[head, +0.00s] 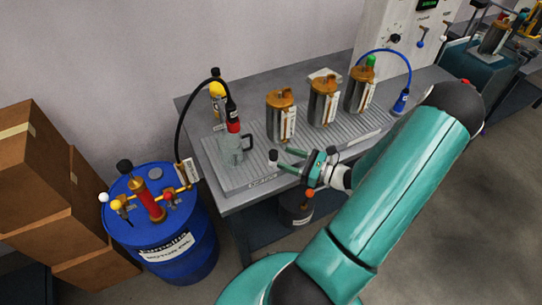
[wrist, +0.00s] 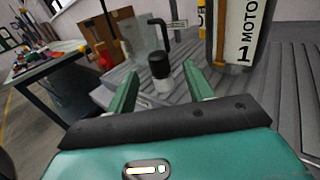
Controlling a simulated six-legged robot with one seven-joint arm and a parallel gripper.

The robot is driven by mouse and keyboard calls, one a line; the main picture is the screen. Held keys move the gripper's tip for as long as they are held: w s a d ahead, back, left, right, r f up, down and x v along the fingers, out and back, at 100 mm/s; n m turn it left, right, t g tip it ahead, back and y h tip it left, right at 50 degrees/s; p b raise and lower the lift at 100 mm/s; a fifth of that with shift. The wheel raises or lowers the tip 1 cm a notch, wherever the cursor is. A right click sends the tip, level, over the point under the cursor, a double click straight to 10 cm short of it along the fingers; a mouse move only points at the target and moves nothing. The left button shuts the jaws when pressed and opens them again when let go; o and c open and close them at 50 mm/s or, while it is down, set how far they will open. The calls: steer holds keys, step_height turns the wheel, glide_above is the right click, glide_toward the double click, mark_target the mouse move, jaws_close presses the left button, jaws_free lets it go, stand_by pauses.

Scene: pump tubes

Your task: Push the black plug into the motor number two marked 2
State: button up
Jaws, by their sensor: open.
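A plug with a black top (wrist: 158,65) and a pale lower part stands between the fingers in the wrist view. In the head view its black top (head: 273,155) shows just beyond my fingertips, near the table's front edge. My gripper (head: 286,160) is open, one finger to each side of the plug; I cannot tell whether either touches it. Three copper-topped motors stand in a row behind: left (head: 281,116), middle (head: 323,102) and right (head: 360,90). Their numbers are too small in the head view. The wrist view shows a motor marked 1 (wrist: 240,35) at the right.
A blue drum (head: 175,240) stands left of the table.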

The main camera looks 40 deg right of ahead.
mark_target(273, 157)
steer(key=shift+w+a, duration=0.15)
steer(key=shift+w, duration=0.45)
steer(key=shift+x, duration=3.1)
steer(key=shift+s+a, duration=0.1)
steer(key=c, duration=1.1)
steer(key=shift+r, duration=0.1)
